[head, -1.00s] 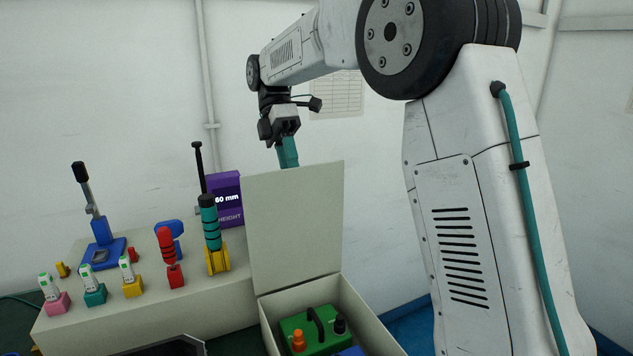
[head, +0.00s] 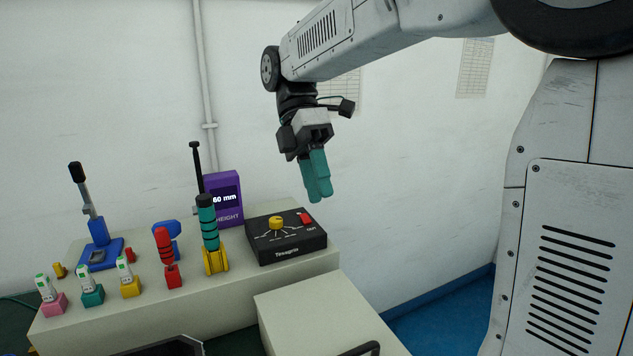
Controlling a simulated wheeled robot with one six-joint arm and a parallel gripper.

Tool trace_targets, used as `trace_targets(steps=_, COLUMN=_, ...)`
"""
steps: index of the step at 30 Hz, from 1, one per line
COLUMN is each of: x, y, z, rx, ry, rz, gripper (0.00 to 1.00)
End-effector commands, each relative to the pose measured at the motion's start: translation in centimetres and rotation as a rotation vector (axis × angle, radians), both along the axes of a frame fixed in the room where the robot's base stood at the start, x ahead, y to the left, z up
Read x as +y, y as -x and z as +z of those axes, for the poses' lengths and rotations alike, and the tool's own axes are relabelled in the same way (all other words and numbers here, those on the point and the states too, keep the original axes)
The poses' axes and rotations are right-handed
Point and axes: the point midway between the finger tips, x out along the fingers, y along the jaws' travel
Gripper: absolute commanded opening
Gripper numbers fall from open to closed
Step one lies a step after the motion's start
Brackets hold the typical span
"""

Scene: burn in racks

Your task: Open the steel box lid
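The steel box is a pale grey-beige box whose lid (head: 318,308) lies flat over its top at the bottom centre of the head view. A black handle (head: 361,349) shows at the lid's near edge, cut by the picture's bottom. The inside of the box is hidden. My gripper (head: 321,199), with teal fingers pointing down, hangs in the air above and behind the lid, clear of it. The fingers overlap from this side, so any gap between them cannot be made out. Nothing shows held at their tips.
A bench (head: 215,300) left of the box carries a black timer unit (head: 287,237) with a yellow knob, a purple height display (head: 224,200), a teal-handled tool (head: 209,225), a red-handled tool (head: 165,249) and a blue lever stand (head: 98,245). Blue floor (head: 445,312) lies open at right.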

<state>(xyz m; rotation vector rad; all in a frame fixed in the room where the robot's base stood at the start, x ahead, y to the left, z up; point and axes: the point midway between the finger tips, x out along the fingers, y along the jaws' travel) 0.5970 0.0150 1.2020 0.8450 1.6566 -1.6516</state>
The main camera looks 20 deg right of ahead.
Motion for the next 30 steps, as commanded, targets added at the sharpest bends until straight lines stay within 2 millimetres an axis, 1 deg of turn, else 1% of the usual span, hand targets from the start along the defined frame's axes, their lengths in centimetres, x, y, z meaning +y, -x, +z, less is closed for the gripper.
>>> trace_targets(steps=8, x=0.0, y=0.0, z=0.0, rx=0.0, ry=0.001, rz=-0.002, gripper=0.34)
trace_targets(steps=12, x=0.0, y=-0.3, z=-0.2, rx=-0.017, ry=0.049, rz=-0.072, gripper=0.34)
trace_targets(steps=14, x=0.0, y=-0.6, z=-0.8, rx=-0.039, ry=0.096, rz=-0.142, gripper=0.34)
trace_targets(steps=17, x=-0.1, y=-0.3, z=-2.9, rx=-0.074, ry=0.203, rz=-0.304, gripper=0.34)
trace_targets(steps=20, x=-0.6, y=1.3, z=-4.4, rx=-0.142, ry=0.31, rz=-0.505, gripper=0.34)
trace_targets(steps=23, x=-1.3, y=3.7, z=-5.7, rx=-0.227, ry=0.402, rz=-0.734, gripper=0.34)
trace_targets(steps=27, x=-2.4, y=7.7, z=-7.3, rx=-0.34, ry=0.481, rz=-1.053, gripper=0.34)
trace_targets(steps=30, x=-3.1, y=10.6, z=-8.6, rx=-0.41, ry=0.5, rz=-1.258, gripper=0.34)
